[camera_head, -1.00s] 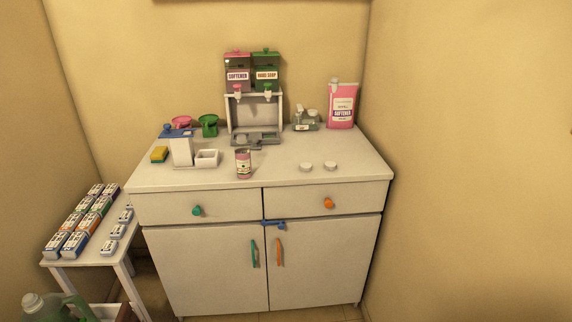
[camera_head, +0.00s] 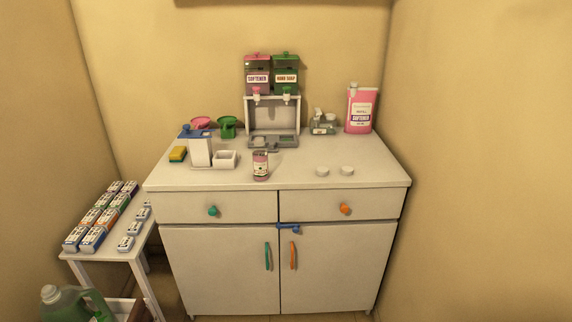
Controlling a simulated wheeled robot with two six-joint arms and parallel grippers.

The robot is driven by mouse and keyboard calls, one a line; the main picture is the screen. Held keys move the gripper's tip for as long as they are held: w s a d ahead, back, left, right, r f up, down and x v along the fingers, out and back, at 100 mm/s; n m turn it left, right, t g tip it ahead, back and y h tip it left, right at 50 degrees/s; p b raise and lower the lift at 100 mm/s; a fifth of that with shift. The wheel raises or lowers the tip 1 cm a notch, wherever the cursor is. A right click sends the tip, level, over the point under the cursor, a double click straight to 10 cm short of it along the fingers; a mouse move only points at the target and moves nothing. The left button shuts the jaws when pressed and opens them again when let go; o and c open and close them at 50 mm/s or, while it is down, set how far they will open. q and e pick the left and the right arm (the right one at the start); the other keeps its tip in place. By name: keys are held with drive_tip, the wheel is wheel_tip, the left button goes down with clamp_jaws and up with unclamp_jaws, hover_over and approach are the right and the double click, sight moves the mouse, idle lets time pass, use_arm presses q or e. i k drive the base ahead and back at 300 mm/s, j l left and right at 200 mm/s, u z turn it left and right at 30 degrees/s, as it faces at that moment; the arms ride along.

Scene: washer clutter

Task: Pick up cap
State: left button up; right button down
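Neither of my grippers is in view.
The white cabinet top (camera_head: 300,178) also holds a dispenser stand (camera_head: 272,110), a small pink-labelled bottle (camera_head: 260,166), a clear bottle (camera_head: 322,123), a white box (camera_head: 224,160) and a yellow sponge (camera_head: 178,154). A low side table (camera_head: 140,251) with boxes stands left. The counter's front right is clear.

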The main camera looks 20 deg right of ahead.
sight(322, 170)
drive_tip(key=i+l+z, duration=0.2)
drive_tip(key=i, duration=0.4)
drive_tip(key=i+l+z, duration=0.25)
drive_tip(key=i, duration=0.4)
drive_tip(key=j, duration=0.05)
